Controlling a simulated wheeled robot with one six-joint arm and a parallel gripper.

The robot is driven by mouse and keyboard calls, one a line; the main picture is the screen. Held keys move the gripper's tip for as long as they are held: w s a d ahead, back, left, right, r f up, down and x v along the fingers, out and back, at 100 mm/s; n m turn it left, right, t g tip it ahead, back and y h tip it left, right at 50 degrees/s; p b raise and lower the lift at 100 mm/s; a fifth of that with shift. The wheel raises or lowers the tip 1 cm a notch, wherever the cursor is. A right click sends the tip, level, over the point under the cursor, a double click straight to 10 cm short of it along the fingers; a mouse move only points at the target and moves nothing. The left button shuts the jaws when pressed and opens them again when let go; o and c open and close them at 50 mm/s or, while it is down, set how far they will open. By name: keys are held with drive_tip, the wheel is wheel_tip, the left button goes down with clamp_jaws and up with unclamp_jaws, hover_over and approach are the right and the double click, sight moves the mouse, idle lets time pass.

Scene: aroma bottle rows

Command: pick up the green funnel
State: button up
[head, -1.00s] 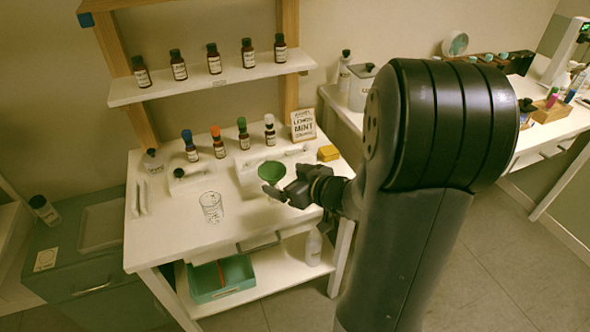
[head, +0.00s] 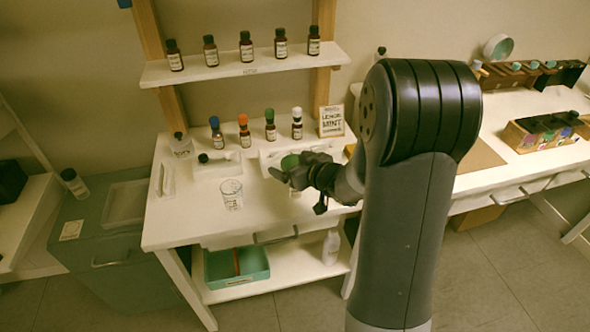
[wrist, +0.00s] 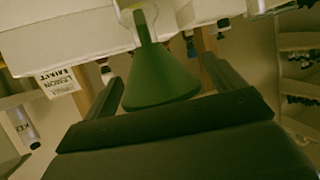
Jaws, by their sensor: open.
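The green funnel (head: 289,161) is over the white table (head: 190,226), partly hidden behind my gripper in the head view. In the wrist view the funnel (wrist: 162,78) lies between my two fingers, wide mouth toward the palm and stem pointing away. Its stem end meets a pale yellowish thing (wrist: 128,5) at the picture's top edge; I cannot tell what that is. My gripper (head: 280,175) is open, with a finger on each side of the funnel in the wrist view (wrist: 160,70). A gap shows beside the cone.
A clear beaker (head: 231,194) stands left of my gripper. Behind is a row of dark bottles with coloured caps, such as the orange-capped one (head: 244,133), and a sign (head: 332,121). More bottles stand on the shelf (head: 205,72). The table's front left is clear.

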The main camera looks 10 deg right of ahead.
drive_tip(key=shift+w+a+f, duration=0.15)
drive_tip(key=shift+w+f, duration=0.05)
drive_tip(key=shift+w, duration=0.2)
drive_tip(key=c, duration=1)
